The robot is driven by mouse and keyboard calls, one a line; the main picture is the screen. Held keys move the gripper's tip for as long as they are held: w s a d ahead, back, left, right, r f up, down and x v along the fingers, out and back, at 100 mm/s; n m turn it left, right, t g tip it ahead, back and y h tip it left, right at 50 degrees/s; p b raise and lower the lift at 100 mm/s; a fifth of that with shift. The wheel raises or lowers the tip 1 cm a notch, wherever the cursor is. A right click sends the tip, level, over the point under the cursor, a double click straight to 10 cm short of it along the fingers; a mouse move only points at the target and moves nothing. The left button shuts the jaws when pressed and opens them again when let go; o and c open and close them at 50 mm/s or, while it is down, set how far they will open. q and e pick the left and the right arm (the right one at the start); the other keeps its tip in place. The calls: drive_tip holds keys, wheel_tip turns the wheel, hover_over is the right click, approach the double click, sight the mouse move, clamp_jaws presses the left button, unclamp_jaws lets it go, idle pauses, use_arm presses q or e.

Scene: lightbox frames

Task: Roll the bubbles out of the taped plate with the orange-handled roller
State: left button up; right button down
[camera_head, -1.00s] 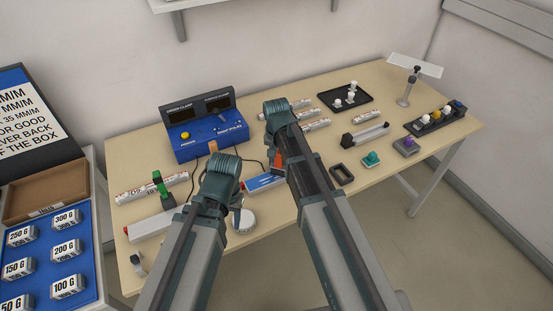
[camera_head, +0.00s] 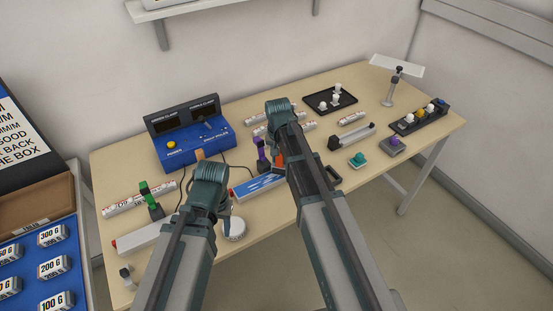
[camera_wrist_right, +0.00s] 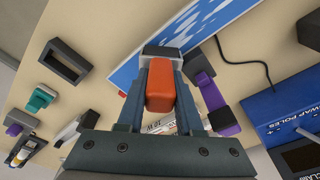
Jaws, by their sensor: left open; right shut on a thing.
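The taped plate (camera_head: 256,186), blue with white patches, lies on the table between my two arms. It also shows at the top of the right wrist view (camera_wrist_right: 190,28). My right gripper (camera_head: 279,161) is shut on the orange-handled roller (camera_wrist_right: 160,88); the orange handle sits between its fingers in the right wrist view. The roller's grey head overlaps the plate's edge in that view; I cannot tell whether they touch. My left gripper (camera_head: 227,207) is open and empty, beside the plate's left end and near a white round item (camera_head: 233,230).
A blue console (camera_head: 195,148) stands behind the plate with cables. A purple clamp (camera_head: 262,155) stands close behind the plate, and a green clamp (camera_head: 151,201) stands at left. A dark frame (camera_wrist_right: 64,61) and a black tray (camera_head: 330,100) lie to the right.

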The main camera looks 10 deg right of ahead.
drive_tip(key=shift+w+d, duration=0.15)
drive_tip(key=shift+d, duration=0.45)
drive_tip(key=shift+w+d, duration=0.15)
drive_tip(key=shift+d, duration=0.4)
drive_tip(key=shift+w+d, duration=0.1)
drive_tip(key=shift+s+a+f, duration=0.1)
drive_tip(key=shift+s+a, duration=0.15)
drive_tip(key=shift+a, duration=0.4)
drive_tip(key=shift+s+a, duration=0.25)
drive_tip(key=shift+a, duration=0.4)
drive_tip(key=shift+s+a+f, duration=0.1)
drive_tip(key=shift+s+a, duration=0.15)
drive_tip(key=shift+a, duration=0.4)
drive_tip(key=shift+s+a+r, duration=0.1)
drive_tip(key=shift+s+a, duration=0.15)
drive_tip(key=shift+a, duration=0.65)
drive_tip(key=shift+s+a, duration=0.2)
drive_tip(key=shift+a, duration=0.7)
drive_tip(key=shift+s+a, duration=0.35)
drive_tip(key=shift+a, duration=0.55)
drive_tip(key=shift+s+a, duration=0.35)
drive_tip(key=shift+a, duration=0.55)
drive_tip(key=shift+s+a, duration=0.25)
drive_tip(key=shift+a, duration=0.65)
drive_tip(key=shift+s+a, duration=0.25)
drive_tip(key=shift+a, duration=0.65)
